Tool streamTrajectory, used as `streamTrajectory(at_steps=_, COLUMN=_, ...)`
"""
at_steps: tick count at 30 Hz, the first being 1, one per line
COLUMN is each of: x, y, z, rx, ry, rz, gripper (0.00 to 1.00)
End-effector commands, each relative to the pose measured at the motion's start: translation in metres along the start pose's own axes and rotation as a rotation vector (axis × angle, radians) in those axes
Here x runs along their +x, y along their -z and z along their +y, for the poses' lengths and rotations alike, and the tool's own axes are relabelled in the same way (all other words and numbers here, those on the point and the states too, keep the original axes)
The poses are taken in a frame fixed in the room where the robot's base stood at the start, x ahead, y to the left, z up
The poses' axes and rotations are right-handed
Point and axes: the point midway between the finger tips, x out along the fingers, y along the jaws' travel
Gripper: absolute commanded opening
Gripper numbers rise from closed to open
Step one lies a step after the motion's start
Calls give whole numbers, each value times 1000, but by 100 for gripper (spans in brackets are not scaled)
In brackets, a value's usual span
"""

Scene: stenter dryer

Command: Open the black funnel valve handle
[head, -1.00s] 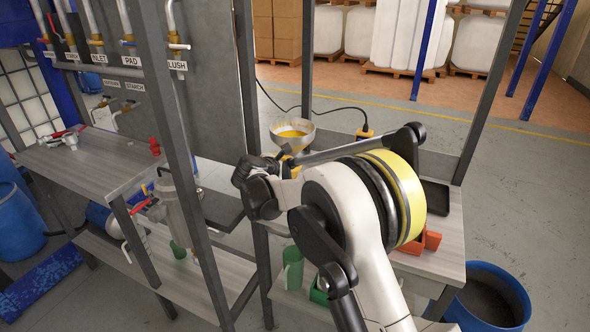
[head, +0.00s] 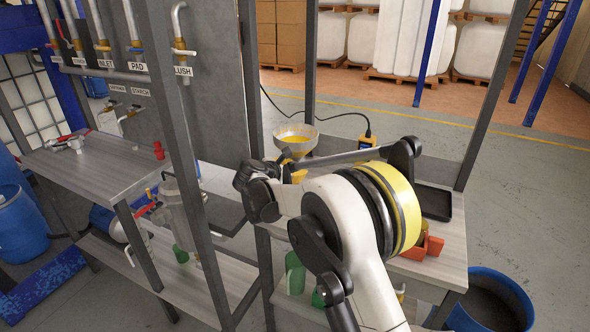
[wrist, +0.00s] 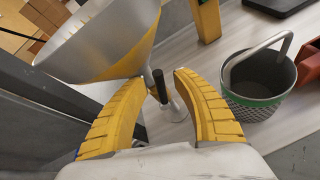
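The funnel (head: 297,131) is a wide pale metal cone with yellow inside, standing near the rack's corner post. It fills the upper left of the wrist view (wrist: 105,35). The black valve handle (wrist: 160,85) is a short upright rod below the funnel's narrow end in the wrist view. My gripper (wrist: 163,80) has two curved yellow fingers, spread apart, with the handle between their tips in the picture. I cannot tell whether either finger touches it. In the head view my arm's wrist hides the handle, and a little yellow of the fingers shows below the funnel.
A grey post (wrist: 45,110) runs close along the left of the wrist view. A grey-green basket with a raised handle (wrist: 255,88) stands to the right on the bench (wrist: 215,30).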

Motion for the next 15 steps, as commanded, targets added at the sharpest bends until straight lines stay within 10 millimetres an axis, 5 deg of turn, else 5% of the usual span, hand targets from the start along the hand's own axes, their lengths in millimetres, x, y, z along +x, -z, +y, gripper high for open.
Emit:
streamTrajectory(at_steps=5, x=-18, y=0, z=1, rx=-1, ry=-2, rz=0, gripper=34)
streamTrajectory(at_steps=15, x=-92, y=0, z=1, rx=-2, ry=-2, rz=1, gripper=34)
